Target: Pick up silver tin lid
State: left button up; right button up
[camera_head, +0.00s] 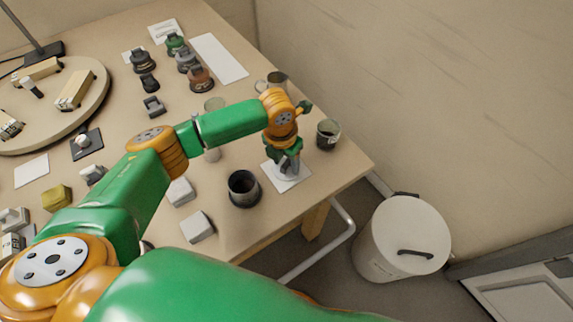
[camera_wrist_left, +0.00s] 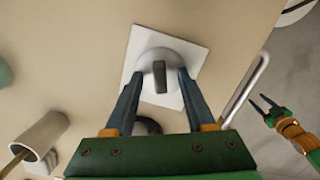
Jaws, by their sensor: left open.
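The silver tin lid (camera_wrist_left: 173,52), round and grey with a dark upright grip, sits on a white square card (camera_wrist_left: 196,52) in the left wrist view. In the head view the lid (camera_head: 291,171) is partly hidden under my left gripper (camera_head: 286,163). My left gripper is open, pointing down, with its two fingers (camera_wrist_left: 161,76) on either side of the lid's grip. I cannot tell whether the fingers touch the lid. My right gripper (camera_wrist_left: 263,103) shows in the left wrist view, off the table's edge, with its fingers apart and empty.
A dark cup (camera_head: 243,189) and a glass jar (camera_head: 327,134) stand close by. A metal mug (camera_head: 274,82), several dark lidded jars (camera_head: 201,79) and a round board (camera_head: 92,98) are farther back. A white bin (camera_head: 402,240) stands on the floor at right.

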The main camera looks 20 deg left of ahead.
pick_arm(q)
grip_shut()
jog(key=shift+r, duration=0.1)
